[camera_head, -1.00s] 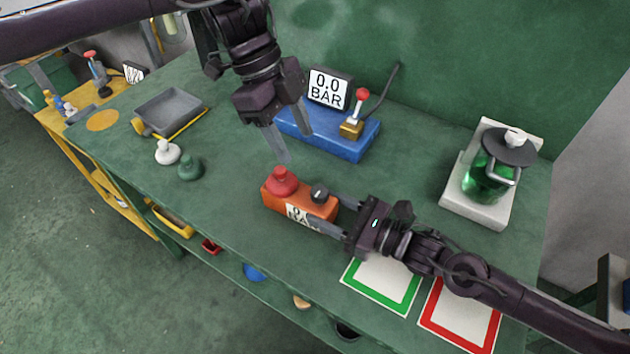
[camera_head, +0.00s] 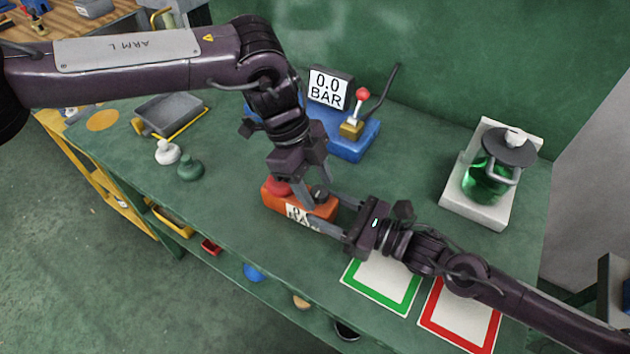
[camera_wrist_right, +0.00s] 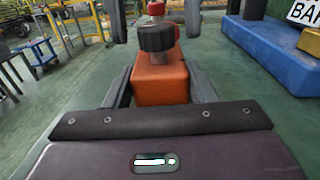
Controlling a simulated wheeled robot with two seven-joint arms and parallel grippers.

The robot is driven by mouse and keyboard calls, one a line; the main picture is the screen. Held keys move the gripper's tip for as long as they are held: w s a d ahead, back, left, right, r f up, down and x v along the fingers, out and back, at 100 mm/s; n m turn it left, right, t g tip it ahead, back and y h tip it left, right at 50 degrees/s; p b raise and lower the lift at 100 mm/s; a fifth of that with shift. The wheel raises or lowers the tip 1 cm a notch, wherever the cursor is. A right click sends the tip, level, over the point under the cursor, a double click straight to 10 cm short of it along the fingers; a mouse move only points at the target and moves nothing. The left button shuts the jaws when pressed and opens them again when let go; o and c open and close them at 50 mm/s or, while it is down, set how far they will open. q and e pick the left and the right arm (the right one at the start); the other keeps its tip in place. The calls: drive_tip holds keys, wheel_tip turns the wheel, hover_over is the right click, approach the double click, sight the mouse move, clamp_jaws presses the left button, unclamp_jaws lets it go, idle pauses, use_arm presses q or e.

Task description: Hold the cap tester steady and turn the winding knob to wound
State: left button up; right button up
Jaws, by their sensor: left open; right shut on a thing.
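The cap tester is an orange box (camera_head: 273,199) with a red cap (camera_head: 278,187) and a black winding knob (camera_head: 321,192) on top. Its front label is partly covered. My right gripper (camera_head: 327,212) is shut on the orange box, with one finger along each side. In the right wrist view the box (camera_wrist_right: 160,83) stands between those fingers and the knob (camera_wrist_right: 157,37) rises above it. My left gripper (camera_head: 317,190) points down at the knob, open, with a finger on either side. Contact with the knob cannot be told. The knob's setting is not readable.
Behind stands a blue base (camera_head: 355,145) with a red-topped lever and a 0.0 BAR display (camera_head: 328,89). A green jar (camera_head: 487,178) stands at right. Green-edged (camera_head: 382,283) and red-edged (camera_head: 460,314) mats lie in front. White and green caps (camera_head: 190,168) and a grey tray (camera_head: 170,112) are at left.

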use_arm(q)
drive_tip(key=c, duration=1)
drive_tip(key=shift+w+m, duration=0.1)
drive_tip(key=shift+m, duration=0.2)
drive_tip(key=m, duration=0.2)
drive_tip(key=m+g+y, duration=0.1)
drive_tip(key=m, duration=0.1)
drive_tip(key=m+y, duration=0.1)
drive_tip(key=m, duration=0.1)
drive_tip(key=shift+w+d, duration=0.1)
drive_tip(key=shift+d, duration=0.2)
drive_tip(key=m+y, duration=0.1)
drive_tip(key=m, duration=0.2)
drive_tip(key=shift+d+m+g, duration=0.1)
drive_tip(key=shift+m+g, duration=0.2)
drive_tip(key=shift+g, duration=0.1)
drive_tip(key=shift+d+m+y, duration=0.15)
drive_tip(key=shift+m+y, duration=0.75)
drive_tip(key=shift+m, duration=0.9)
drive_tip(key=o, duration=1)
